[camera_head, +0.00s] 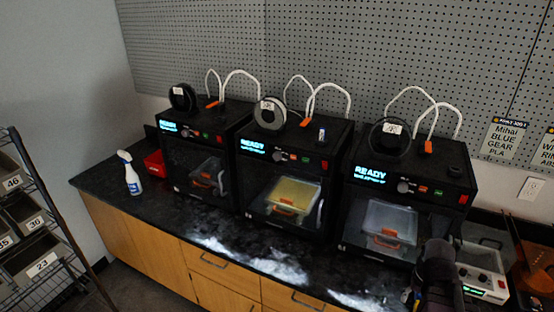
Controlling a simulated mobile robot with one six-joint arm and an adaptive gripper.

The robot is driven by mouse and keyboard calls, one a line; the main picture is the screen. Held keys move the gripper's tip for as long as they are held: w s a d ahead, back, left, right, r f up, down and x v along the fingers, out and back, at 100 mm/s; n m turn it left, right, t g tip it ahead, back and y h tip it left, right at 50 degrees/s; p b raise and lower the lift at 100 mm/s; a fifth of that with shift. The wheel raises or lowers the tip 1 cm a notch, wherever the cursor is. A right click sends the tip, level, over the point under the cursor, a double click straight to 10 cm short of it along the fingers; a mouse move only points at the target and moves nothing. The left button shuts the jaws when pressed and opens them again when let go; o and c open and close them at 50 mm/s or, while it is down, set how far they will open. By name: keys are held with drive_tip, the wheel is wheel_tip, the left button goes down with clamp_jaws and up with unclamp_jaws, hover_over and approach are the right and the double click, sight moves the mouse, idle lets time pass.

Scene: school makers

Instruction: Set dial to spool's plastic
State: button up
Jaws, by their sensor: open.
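Three black 3D printers stand in a row on the counter. The left printer (205,160), middle printer (245,190) and right printer (340,225) have lit cyan screens; "READY" reads on the middle and right ones. A spool with a white tag sits on each top: left spool (191,103), middle spool (283,117), right spool (401,145). Tag writing and dial settings are too small to read. A dark shape at lower right seems to be my arm; my gripper's fingers do not show.
A spray bottle (132,176) and red bin (155,163) stand on the left of the black counter (222,228). A grey box with knobs (482,280) stands at right. A wire shelf with numbered bins (42,262) is at left.

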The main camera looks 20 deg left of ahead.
drive_tip(key=shift+o, duration=0.9)
drive_tip(key=shift+w, duration=0.1)
drive_tip(key=w+a+n+t+h+b, duration=0.1)
drive_tip(key=w+a+n+t+h, duration=0.25)
drive_tip(key=w+a+n, duration=0.55)
drive_tip(key=n+t+y+b, duration=0.2)
drive_tip(key=n+t, duration=1.3)
drive_tip(key=n, duration=1.1)
approach(276, 158)
drive_tip(key=shift+g, duration=0.25)
drive_tip(key=s, duration=0.4)
drive_tip(key=shift+s+a+r, duration=0.2)
drive_tip(key=shift+s+r, duration=0.05)
drive_tip(key=shift+r, duration=0.1)
drive_tip(key=shift+w, duration=0.1)
drive_tip(key=w, duration=0.9)
drive_tip(key=w+d, duration=0.1)
drive_tip(key=w, duration=0.3)
drive_tip(key=shift+w, duration=0.3)
